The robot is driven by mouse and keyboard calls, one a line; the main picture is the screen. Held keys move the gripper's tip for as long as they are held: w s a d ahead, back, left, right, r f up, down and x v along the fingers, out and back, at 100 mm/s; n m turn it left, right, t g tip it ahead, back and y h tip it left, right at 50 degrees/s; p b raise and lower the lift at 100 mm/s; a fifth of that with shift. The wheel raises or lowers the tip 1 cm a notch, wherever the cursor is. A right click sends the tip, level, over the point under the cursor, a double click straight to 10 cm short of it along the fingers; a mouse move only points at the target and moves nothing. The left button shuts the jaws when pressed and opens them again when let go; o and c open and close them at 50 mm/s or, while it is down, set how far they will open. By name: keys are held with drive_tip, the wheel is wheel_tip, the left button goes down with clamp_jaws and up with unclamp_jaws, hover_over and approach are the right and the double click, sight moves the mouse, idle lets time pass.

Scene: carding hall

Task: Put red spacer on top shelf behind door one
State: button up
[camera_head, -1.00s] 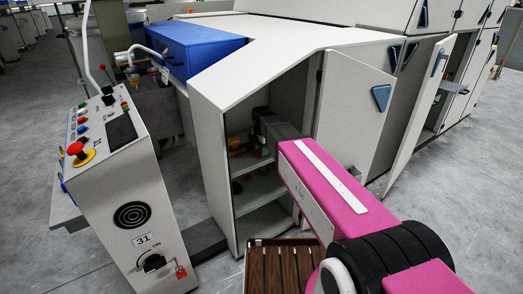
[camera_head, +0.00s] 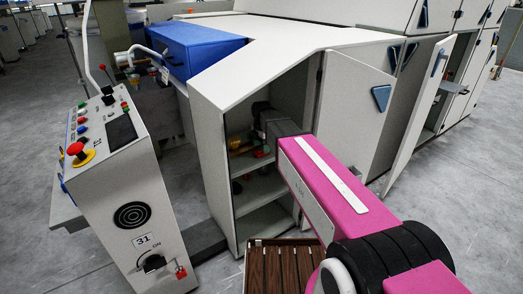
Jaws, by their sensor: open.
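The cabinet (camera_head: 213,165) stands open at its near end. Its door (camera_head: 352,115), with a blue triangular handle, is swung out to the right; no number shows on it. My arm reaches into the opening, and my gripper (camera_head: 262,110), dark and partly hidden by my arm and the shadow, is open in the upper compartment. Below it, a small red thing (camera_head: 258,153) lies on the upper visible shelf among other small coloured items; it may be the red spacer, but it is too small to be sure. My gripper appears apart from it.
A control console (camera_head: 130,190) with a red stop button stands left of the cabinet. A brown slatted thing (camera_head: 285,268) is on the floor before the opening. Another open door (camera_head: 418,110) stands farther right. Lower shelves (camera_head: 258,190) have free room.

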wheel_tip(320, 180, up, 10)
drive_tip(key=f, duration=0.1)
drive_tip(key=s+d+f+m, duration=1.8)
drive_tip(key=d+f+m, duration=0.1)
drive_tip(key=m, duration=0.5)
drive_tip(key=shift+s+m, duration=0.3)
drive_tip(key=shift+m, duration=0.1)
